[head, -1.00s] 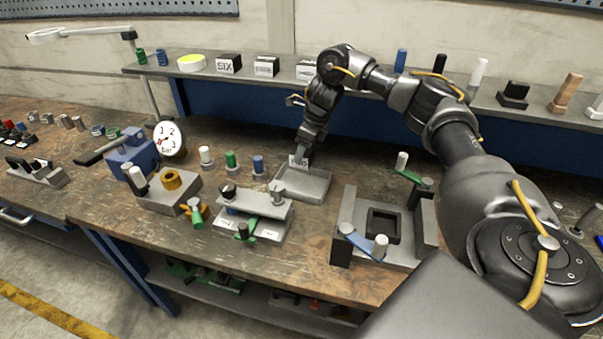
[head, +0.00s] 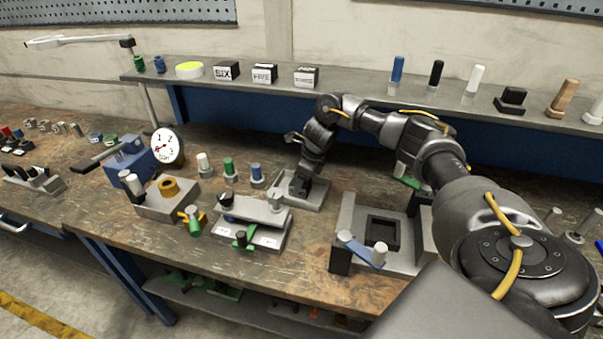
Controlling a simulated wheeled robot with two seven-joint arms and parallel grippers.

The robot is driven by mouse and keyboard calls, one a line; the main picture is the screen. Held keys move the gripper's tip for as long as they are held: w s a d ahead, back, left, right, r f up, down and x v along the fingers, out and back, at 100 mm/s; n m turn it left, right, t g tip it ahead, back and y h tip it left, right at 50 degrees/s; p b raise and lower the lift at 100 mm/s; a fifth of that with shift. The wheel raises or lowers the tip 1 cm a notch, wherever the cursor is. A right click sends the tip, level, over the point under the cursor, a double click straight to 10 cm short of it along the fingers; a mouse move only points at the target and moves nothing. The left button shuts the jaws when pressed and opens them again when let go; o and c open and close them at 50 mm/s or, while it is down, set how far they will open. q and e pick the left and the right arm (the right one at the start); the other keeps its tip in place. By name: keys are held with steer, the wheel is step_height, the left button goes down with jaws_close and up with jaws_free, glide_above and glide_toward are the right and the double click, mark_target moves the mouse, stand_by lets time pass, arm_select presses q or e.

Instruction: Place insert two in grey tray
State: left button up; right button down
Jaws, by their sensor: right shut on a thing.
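The grey tray (head: 318,193) lies on the bench behind the clamp fixture with the white labels. My right gripper (head: 300,193) points down into the tray, its fingers low over the tray floor. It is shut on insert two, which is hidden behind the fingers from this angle. I cannot tell whether the insert touches the tray floor. My left gripper is not in view.
Inserts SIX (head: 226,71), FIVE (head: 264,74) and THREE (head: 306,77) stand on the back shelf. The clamp fixture (head: 262,214) is close in front of the tray. A grey fixture with a black square pocket (head: 383,230) stands to the right. Colored pegs (head: 228,170) stand to the left.

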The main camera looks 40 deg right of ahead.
steer(key=shift+a+r, duration=0.1)
steer(key=shift+r, duration=0.1)
steer(key=shift+f, duration=0.15)
steer(key=c, duration=0.5)
jaws_free()
steer(key=shift+s, duration=0.1)
steer(key=shift+r, duration=0.35)
steer(key=v, duration=1.1)
steer(key=shift+s+r+p, duration=0.1)
steer(key=shift+r+p, duration=0.1)
steer(key=shift+p, duration=0.2)
